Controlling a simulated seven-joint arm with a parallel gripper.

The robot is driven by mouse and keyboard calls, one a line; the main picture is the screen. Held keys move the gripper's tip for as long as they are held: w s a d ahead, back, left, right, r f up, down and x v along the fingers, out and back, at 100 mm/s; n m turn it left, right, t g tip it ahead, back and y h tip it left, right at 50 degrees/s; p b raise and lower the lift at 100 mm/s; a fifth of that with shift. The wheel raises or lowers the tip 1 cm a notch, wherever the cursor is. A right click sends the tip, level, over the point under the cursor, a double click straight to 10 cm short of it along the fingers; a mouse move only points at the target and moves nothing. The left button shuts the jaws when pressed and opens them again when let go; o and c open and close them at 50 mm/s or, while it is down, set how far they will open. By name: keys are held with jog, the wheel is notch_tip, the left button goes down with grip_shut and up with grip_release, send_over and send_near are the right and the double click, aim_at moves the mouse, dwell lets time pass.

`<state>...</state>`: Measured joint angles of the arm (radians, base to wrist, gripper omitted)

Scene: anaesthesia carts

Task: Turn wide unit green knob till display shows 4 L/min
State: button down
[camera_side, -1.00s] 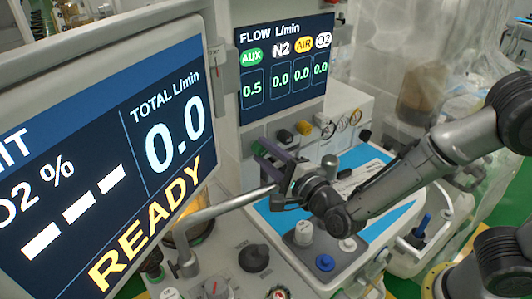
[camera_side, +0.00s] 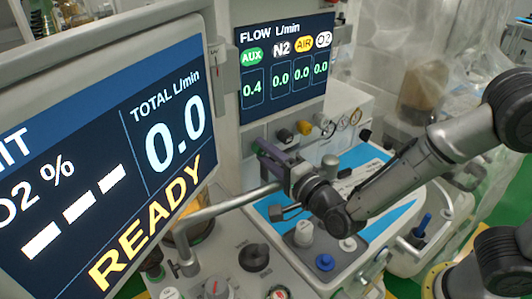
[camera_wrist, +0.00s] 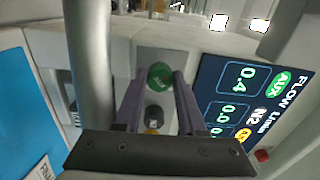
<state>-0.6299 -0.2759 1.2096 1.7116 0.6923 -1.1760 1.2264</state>
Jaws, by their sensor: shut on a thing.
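The round green knob (camera_wrist: 160,75) sits on the pale front panel in the wrist view. My gripper (camera_wrist: 161,78) has its two purple fingers on either side of the knob and is shut on it. The flow display (camera_side: 285,70) reads AUX 0.4 under a green label, and N2, AIR and O2 each 0.0. The AUX 0.4 also shows in the wrist view.
A black knob (camera_side: 285,134) and a yellow knob (camera_side: 304,127) sit beside the gripper. A grey metal tube (camera_side: 235,202) runs close below it. A large monitor (camera_side: 110,140) at left reads total 0.0 and READY. A blue-topped work surface (camera_side: 365,157) lies below the arm.

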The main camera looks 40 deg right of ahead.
jog(key=c, duration=0.8)
grip_release()
jog(key=shift+o, duration=0.2)
jog(key=s, duration=1.4)
